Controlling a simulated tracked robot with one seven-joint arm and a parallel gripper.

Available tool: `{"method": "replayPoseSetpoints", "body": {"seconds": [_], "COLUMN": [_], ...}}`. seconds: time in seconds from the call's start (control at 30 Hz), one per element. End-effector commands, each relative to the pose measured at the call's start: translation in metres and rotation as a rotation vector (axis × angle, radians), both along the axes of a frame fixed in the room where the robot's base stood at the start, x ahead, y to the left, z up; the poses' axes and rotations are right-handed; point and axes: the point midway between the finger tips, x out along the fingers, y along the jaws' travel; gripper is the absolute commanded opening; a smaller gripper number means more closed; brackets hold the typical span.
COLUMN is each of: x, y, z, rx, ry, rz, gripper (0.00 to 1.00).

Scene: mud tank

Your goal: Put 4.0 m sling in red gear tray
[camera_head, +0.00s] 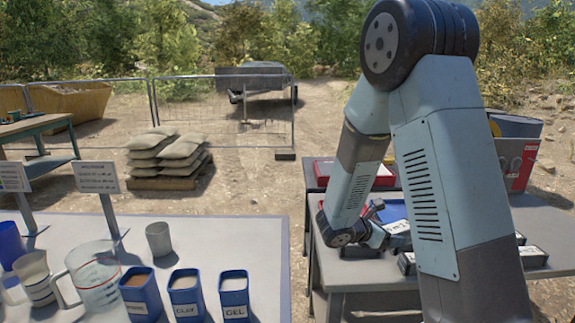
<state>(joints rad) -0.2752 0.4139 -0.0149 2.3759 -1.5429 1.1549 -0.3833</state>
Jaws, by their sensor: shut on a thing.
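My gripper (378,238) is low over the right-hand table, mostly blocked by my wrist and small in view. It is shut on a small dark item with a white label (398,228); I cannot read the label, so I cannot tell whether this is the 4.0 m sling. A red tray (325,173) lies at the back left of that table, beyond my gripper and partly behind my forearm. A blue tray (393,210) lies just behind the held item.
More dark labelled items, one (532,256) at the right, lie on the right table (352,275). The left table (195,250) holds a jug (95,280), cups and blue containers (234,292). A gap separates the tables.

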Motion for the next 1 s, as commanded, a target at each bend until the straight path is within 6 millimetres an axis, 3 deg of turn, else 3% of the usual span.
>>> {"method": "replayPoseSetpoints", "body": {"seconds": [0.2, 0.5, 0.7, 1.0], "x": [0.059, 0.119, 0.144, 0.157], "y": [0.012, 0.038, 0.055, 0.069], "z": [-0.002, -0.008, -0.014, -0.018], "rx": [0.001, 0.001, 0.001, 0.001], "ry": [0.000, 0.001, -0.001, -0.002], "rz": [0.257, 0.579, 0.753, 0.877], "gripper": [0.24, 0.24, 0.24, 0.24]}}
